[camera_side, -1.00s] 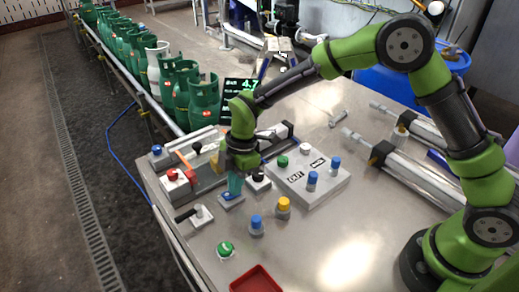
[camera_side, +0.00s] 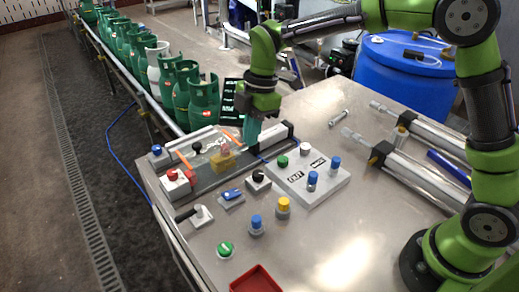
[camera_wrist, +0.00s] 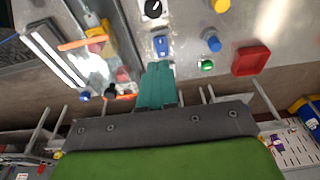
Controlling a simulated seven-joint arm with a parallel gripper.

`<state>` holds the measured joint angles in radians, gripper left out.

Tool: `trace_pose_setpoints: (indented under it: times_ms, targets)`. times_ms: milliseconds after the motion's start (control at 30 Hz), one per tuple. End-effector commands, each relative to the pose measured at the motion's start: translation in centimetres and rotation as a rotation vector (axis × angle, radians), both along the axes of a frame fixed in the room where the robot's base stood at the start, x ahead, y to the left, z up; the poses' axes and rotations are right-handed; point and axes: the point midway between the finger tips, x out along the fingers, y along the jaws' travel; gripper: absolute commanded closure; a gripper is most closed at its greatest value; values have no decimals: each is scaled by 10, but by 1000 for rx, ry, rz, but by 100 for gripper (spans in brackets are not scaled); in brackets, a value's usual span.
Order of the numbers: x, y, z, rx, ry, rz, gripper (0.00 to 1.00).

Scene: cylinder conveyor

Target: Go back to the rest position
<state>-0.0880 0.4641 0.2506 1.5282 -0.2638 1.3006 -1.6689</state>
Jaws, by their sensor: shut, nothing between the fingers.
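My gripper (camera_side: 252,132) hangs in the air above the far part of the metal table (camera_side: 300,245), pointing down. Its teal fingers are together with nothing between them, and they also show at the middle of the wrist view (camera_wrist: 158,72). The blue rocker switch (camera_side: 231,195) on its grey base is below and in front of the fingers, clear of them. In the wrist view the blue switch (camera_wrist: 161,45) lies just past the fingertips.
A grey block with buttons (camera_side: 318,188), a blue button (camera_side: 256,225), a yellow button (camera_side: 283,205), a green button (camera_side: 225,250) and a red tray (camera_side: 257,281) stand on the table. Green gas cylinders (camera_side: 203,105) line the conveyor at left. A blue barrel (camera_side: 405,80) stands behind.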

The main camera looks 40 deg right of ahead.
Motion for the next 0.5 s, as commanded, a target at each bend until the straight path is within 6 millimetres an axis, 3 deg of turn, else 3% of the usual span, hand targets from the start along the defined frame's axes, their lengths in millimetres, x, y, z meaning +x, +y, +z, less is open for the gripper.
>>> trace_pose_setpoints:
  times_ms: [267,367,500]
  targets:
    - [1,0,0,0,5,-36,100]
    - [1,0,-4,0,22,-144,100]
    - [-16,-9,-9,-8,71,-411,100]
